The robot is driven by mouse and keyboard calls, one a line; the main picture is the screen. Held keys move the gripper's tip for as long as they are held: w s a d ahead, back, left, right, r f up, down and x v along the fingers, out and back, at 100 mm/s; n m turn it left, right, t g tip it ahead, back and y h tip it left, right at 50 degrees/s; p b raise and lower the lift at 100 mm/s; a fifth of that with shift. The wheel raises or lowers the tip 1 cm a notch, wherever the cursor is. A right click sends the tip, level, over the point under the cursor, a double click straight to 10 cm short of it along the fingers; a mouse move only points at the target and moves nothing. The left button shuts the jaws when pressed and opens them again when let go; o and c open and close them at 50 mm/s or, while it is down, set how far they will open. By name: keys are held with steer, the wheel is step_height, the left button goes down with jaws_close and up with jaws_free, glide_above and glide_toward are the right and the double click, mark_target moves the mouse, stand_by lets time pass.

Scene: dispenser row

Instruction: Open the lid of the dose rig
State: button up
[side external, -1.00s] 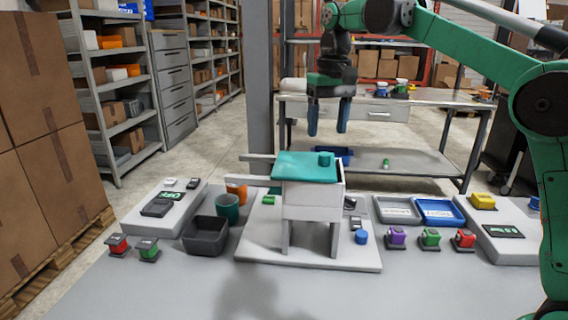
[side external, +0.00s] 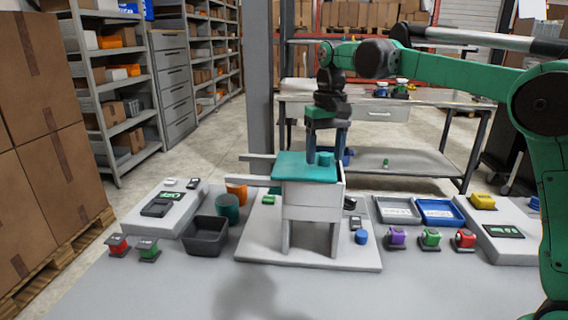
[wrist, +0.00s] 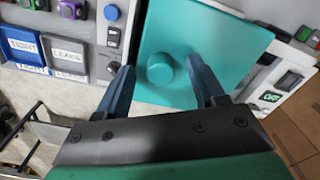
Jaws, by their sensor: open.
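The dose rig (side external: 312,199) is a white box on legs, standing on a pale base plate. Its teal lid (side external: 300,168) lies flat on top, closed, with a round teal knob (side external: 325,159) on it. In the wrist view the lid (wrist: 205,40) and its knob (wrist: 160,70) show from above. My gripper (side external: 325,150) is right above the lid in the side view. In the wrist view my gripper (wrist: 168,82) is open, with its blue fingers on either side of the knob. I cannot tell whether the fingers touch it.
A dark bin (side external: 206,236) and teal and orange cups stand left of the rig. A grey tray (side external: 397,210) and a blue tray (side external: 438,212) lie to its right. A blue button (side external: 361,237) sits on the base plate. Purple, green and red blocks stand farther right.

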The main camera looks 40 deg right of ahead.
jaws_close()
stand_by(1.4)
